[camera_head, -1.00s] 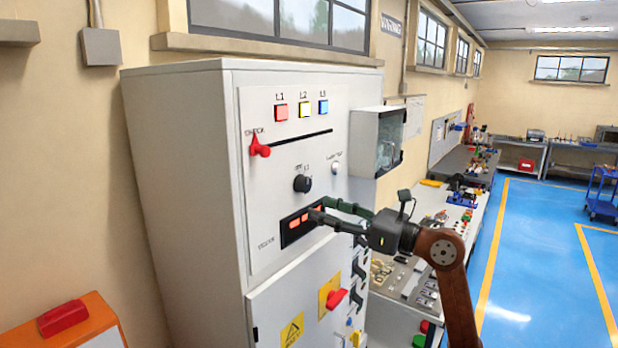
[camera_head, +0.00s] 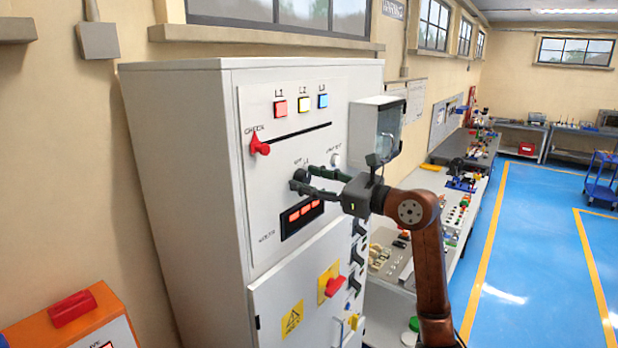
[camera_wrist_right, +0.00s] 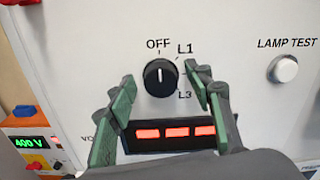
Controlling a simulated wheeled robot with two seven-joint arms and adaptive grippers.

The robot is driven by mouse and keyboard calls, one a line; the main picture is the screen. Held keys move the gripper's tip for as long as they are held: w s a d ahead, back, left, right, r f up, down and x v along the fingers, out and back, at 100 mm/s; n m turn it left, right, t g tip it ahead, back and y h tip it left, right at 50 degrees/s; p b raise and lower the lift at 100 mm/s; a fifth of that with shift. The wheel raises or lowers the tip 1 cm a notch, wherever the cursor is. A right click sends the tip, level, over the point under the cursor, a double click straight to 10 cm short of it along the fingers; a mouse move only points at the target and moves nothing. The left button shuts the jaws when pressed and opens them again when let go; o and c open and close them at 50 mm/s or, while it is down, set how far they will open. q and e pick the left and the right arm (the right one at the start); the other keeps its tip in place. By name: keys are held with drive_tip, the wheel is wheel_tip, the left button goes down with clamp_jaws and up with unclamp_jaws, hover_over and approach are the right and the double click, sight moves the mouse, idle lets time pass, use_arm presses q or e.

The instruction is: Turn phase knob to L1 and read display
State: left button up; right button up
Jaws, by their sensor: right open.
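The black phase knob (camera_wrist_right: 160,77) is on the white cabinet panel, with OFF above it and L1 and L3 at its right. Its white pointer line points up, toward OFF. In the head view the knob (camera_head: 300,176) is partly covered by my right gripper (camera_head: 303,180). In the right wrist view the open green fingers of my right gripper (camera_wrist_right: 159,83) stand either side of the knob, with gaps visible; I cannot tell their depth from the panel. The display (camera_wrist_right: 176,132) below shows orange-red lit blocks with no readable digits; it also shows in the head view (camera_head: 301,218). My left gripper is not in view.
A red check lever (camera_head: 259,146) is left of the knob. A lamp test button (camera_wrist_right: 284,69) is at its right. A clear-fronted box (camera_head: 388,132) juts out beside the cabinet (camera_head: 180,170). An orange unit (camera_head: 75,325) stands at lower left.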

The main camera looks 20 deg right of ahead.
drive_tip(key=c, duration=1.2)
drive_tip(key=shift+o, duration=0.2)
drive_tip(key=shift+m, duration=0.3)
drive_tip(key=m, duration=0.4)
drive_tip(key=shift+d, duration=0.1)
drive_tip(key=shift+m, duration=2)
drive_tip(key=shift+w, duration=0.1)
drive_tip(key=o, duration=1.2)
drive_tip(key=shift+c, duration=0.2)
